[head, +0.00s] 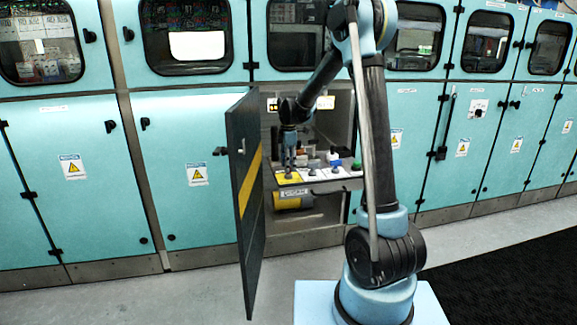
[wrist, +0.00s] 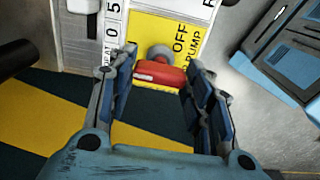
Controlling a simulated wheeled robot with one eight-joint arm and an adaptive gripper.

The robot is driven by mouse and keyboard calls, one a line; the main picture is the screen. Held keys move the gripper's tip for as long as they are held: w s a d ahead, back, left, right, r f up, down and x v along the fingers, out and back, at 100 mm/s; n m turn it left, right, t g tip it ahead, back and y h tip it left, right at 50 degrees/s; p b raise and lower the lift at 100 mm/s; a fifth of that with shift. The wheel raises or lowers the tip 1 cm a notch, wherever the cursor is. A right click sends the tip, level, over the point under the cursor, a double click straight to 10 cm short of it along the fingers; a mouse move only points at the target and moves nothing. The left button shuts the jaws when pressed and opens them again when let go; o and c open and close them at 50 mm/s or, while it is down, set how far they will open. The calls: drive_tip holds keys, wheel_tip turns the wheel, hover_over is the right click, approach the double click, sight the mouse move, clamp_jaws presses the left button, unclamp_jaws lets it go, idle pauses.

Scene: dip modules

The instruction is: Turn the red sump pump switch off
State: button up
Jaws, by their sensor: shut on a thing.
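The red sump pump switch (wrist: 160,74) sits on a yellow plate (wrist: 150,30) in the wrist view. Its red handle lies crosswise in the picture, with a grey round hub behind it. The plate's print reads OFF and PUMP beside the switch. My gripper (wrist: 161,62) has one finger at each end of the handle and is shut on it. In the head view my gripper (head: 289,163) reaches down into the open cabinet over the yellow plate (head: 289,178). There the switch is hidden by the gripper.
The dark cabinet door (head: 247,200) with a yellow stripe stands open left of my gripper. More switches and a green knob (head: 357,164) are on the panel to the right. A yellow cylinder (head: 294,200) is below. Teal cabinets line the wall.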

drive_tip(key=m, duration=0.4)
drive_tip(key=shift+m, duration=0.4)
drive_tip(key=m, duration=0.4)
drive_tip(key=shift+w, duration=0.1)
drive_tip(key=m, duration=0.5)
drive_tip(key=shift+m, duration=2.1)
drive_tip(key=o, duration=1)
drive_tip(key=shift+o, duration=0.2)
